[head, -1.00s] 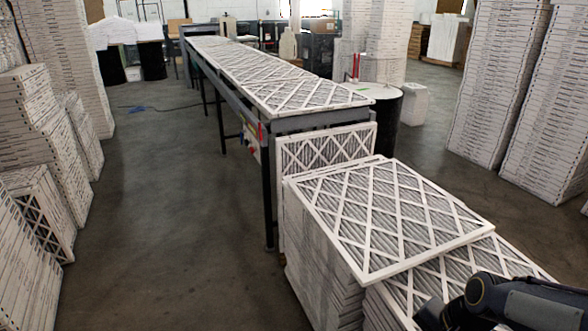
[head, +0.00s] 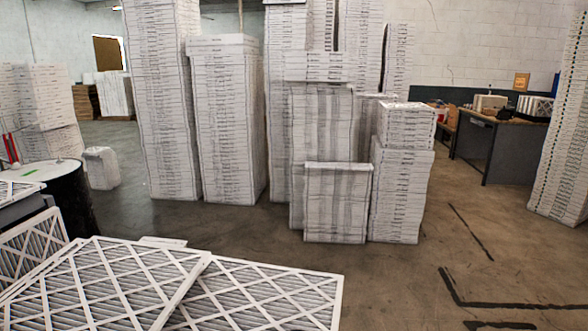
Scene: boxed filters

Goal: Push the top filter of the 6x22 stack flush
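Two adjoining filter stacks stand at the lower left of the head view. The top filter (head: 95,288) of the left stack has a white lattice frame over grey pleats. It lies at an angle, and its right corner overlaps the neighbouring top filter (head: 255,297). That neighbour lies lower, with its right edge near the bottom middle of the picture. I cannot read any size label, so I cannot tell which stack is the 6x22 one. Neither of my grippers is in view.
Tall stacks of boxed filters (head: 228,120) stand across the floor behind. Shorter stacks (head: 403,170) stand right of centre. A dark drum (head: 70,195) and a white jug (head: 101,168) are at the left. A desk (head: 495,145) is at the back right. The floor at the lower right is clear, with black tape marks.

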